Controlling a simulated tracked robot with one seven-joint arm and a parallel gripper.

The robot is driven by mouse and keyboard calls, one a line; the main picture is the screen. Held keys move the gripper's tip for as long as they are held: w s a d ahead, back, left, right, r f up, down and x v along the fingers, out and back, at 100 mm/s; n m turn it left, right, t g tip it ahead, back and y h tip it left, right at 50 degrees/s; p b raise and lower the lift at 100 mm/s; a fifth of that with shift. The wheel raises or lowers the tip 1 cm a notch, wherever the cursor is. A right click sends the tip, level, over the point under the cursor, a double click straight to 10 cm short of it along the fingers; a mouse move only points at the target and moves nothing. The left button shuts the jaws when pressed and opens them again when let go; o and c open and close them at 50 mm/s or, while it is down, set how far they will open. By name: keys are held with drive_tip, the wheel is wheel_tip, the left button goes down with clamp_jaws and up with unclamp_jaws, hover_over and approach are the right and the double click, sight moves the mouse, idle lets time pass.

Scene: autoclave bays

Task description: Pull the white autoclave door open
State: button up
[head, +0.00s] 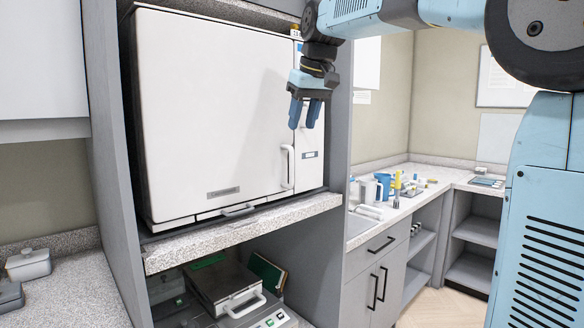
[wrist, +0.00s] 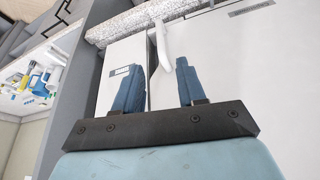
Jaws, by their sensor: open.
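The white autoclave door (head: 215,110) is the large front panel of the unit in the grey bay, and it looks shut. Its vertical white handle (head: 288,167) is near the door's lower right edge. My gripper (head: 304,124) is open and empty, above and slightly right of the handle, pointing down in the head view. In the wrist view the blue fingers of my gripper (wrist: 155,80) are spread apart, and the handle (wrist: 162,46) shows beyond and between their tips. No contact between fingers and handle shows.
The speckled shelf (head: 245,228) juts out below the door. A grey bay side panel (head: 335,165) stands close to the right of my gripper. A smaller device (head: 225,288) sits beneath the shelf. A counter (head: 415,195) with a sink and several items lies further right.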

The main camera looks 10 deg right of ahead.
sight(292, 182)
drive_tip(key=x, duration=1.3)
drive_tip(key=shift+w+a+f, duration=0.15)
drive_tip(key=shift+w+f, duration=0.1)
drive_tip(key=shift+c, duration=0.3)
clamp_jaws()
